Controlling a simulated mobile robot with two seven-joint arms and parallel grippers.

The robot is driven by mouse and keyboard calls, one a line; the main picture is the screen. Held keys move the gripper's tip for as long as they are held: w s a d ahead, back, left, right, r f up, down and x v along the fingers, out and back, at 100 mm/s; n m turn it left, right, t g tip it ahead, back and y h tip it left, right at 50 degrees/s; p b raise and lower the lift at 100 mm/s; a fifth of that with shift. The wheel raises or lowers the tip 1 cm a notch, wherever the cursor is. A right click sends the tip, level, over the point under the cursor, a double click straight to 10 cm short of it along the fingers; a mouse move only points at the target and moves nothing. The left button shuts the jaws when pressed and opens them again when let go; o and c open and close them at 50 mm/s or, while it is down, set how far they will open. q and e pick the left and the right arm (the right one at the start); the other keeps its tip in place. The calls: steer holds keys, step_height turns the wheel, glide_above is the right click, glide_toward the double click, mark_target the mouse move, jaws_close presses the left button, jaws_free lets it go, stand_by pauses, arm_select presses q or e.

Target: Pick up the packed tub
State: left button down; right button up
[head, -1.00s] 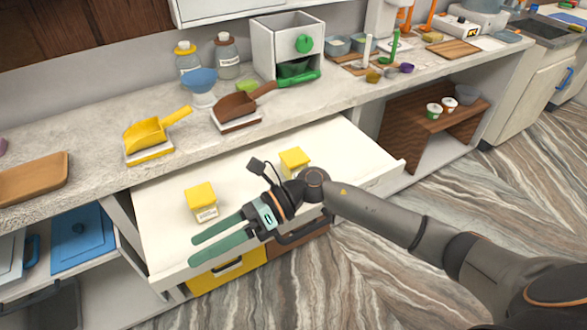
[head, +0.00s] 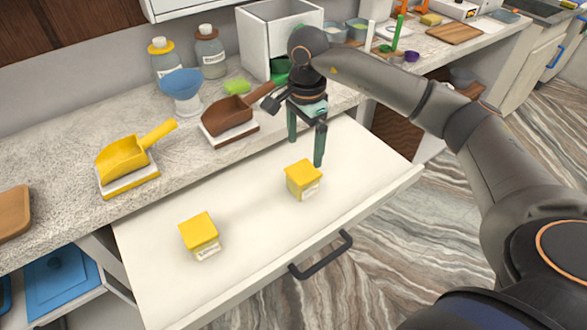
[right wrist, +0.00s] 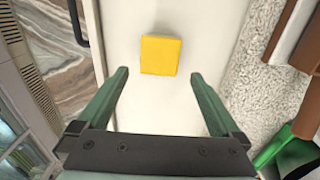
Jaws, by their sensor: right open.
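The left tub (head: 199,236) shows a label reading something like "Lemon". The right tub (head: 303,180) sits nearer the middle; its label is too small to read. I cannot tell which is the packed tub. My right gripper (head: 305,150) points down, open and empty, just behind the right tub and apart from it. In the right wrist view one tub's yellow lid (right wrist: 161,55) lies beyond the two green fingers, between their lines. My left gripper is out of view.
On the counter (head: 60,170) behind the drawer stand a yellow scoop (head: 124,157), a brown scoop (head: 230,115), a blue bowl (head: 181,85) and a white box (head: 268,38). The drawer's dark handle (head: 321,256) sticks out in front. The drawer is clear around both tubs.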

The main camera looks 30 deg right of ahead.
mark_target(305, 172)
steer(key=f, duration=0.5)
steer(key=shift+s+f, duration=0.3)
steer(key=shift+f, duration=0.05)
steer(key=f, duration=0.4)
steer(key=f+p, duration=0.1)
steer(key=f, duration=0.1)
steer(key=shift+w+a+f, duration=0.1)
steer(key=shift+w+f, duration=0.1)
steer(key=shift+w, duration=0.1)
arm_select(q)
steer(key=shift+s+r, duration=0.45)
arm_select(e)
steer(key=shift+r, duration=0.1)
steer(key=c, duration=1.3)
steer(key=shift+o, duration=0.2)
steer(key=shift+r, duration=0.1)
